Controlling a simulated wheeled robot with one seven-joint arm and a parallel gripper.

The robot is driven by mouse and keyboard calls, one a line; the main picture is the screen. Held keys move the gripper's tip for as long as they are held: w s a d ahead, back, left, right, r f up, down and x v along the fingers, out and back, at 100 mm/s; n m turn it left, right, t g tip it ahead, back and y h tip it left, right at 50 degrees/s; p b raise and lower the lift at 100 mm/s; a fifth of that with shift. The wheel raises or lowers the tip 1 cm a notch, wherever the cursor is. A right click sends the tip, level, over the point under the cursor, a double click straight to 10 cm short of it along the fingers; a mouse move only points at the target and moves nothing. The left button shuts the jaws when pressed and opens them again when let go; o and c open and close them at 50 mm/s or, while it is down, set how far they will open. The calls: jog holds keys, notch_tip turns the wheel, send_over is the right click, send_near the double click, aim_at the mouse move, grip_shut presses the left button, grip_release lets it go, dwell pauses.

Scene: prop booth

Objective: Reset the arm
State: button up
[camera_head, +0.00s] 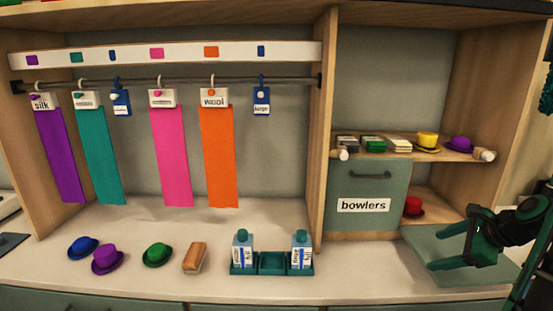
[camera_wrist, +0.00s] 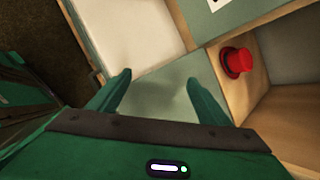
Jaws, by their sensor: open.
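My gripper (camera_head: 452,244) is at the right of the head view, green with dark parts, over the right end of the counter. Its two fingers are apart and nothing is between them. The red hat (camera_wrist: 236,63) is to the upper right in the wrist view.
Blue (camera_head: 83,248), purple (camera_head: 107,259) and green (camera_head: 157,255) hats, a brush (camera_head: 195,257) and a teal bottle tray (camera_head: 271,264) stand on the counter. Coloured cloths hang from a rail (camera_head: 185,81). A shelf (camera_head: 470,155) holds hats above the "bowlers" drawer (camera_head: 350,185).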

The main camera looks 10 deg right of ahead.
jog(key=s+a+r+n+g+h, duration=0.1)
jog(key=s+a+r+n+g, duration=0.2)
jog(key=s+a+n+g, duration=0.4)
jog(key=s+a+n, duration=0.7)
jog(key=s+n, duration=0.3)
jog(key=n, duration=0.3)
jog(key=shift+s+a+r+g, duration=0.2)
jog(key=shift+a+g, duration=0.2)
